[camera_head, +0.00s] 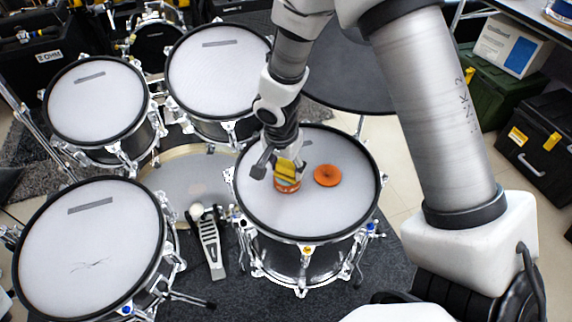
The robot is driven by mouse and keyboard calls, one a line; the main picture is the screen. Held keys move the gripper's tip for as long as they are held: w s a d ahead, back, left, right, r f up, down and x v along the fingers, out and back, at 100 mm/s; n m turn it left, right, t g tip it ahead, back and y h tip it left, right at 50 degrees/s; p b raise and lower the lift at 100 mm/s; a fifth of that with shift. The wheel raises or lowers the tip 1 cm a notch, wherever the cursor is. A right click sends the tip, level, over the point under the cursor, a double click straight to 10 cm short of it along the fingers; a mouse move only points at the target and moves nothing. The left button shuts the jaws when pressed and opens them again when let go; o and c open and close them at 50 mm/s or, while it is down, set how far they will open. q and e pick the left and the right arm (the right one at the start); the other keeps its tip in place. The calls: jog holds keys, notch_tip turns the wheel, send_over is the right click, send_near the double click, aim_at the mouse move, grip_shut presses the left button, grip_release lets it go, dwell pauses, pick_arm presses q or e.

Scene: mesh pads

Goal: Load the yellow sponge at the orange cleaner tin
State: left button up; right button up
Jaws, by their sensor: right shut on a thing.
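My right gripper (279,172) reaches down over the mesh pad (315,215) of the front right drum. It is shut on the yellow sponge (287,168), which is partly hidden by the fingers. Directly below the sponge is an orange, banded round thing (287,185), which looks like the orange cleaner tin standing on the pad. I cannot tell whether the sponge touches it. My left gripper is not in view.
A flat orange disc (327,175) lies on the same pad, just right of the gripper. Other mesh pads stand at front left (90,240), back left (95,105) and back centre (215,75). A kick pedal (209,240) is between the front drums. The pad's right side is clear.

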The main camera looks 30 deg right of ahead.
aim_at(286, 165)
jog(key=shift+s+f+b, duration=0.1)
jog(key=shift+f+b, duration=0.1)
jog(key=shift+b, duration=0.15)
dwell(1.3)
jog(key=shift+r, duration=0.1)
notch_tip(286, 165, up, 7)
jog(key=p, duration=0.5)
dwell(0.3)
dwell(0.5)
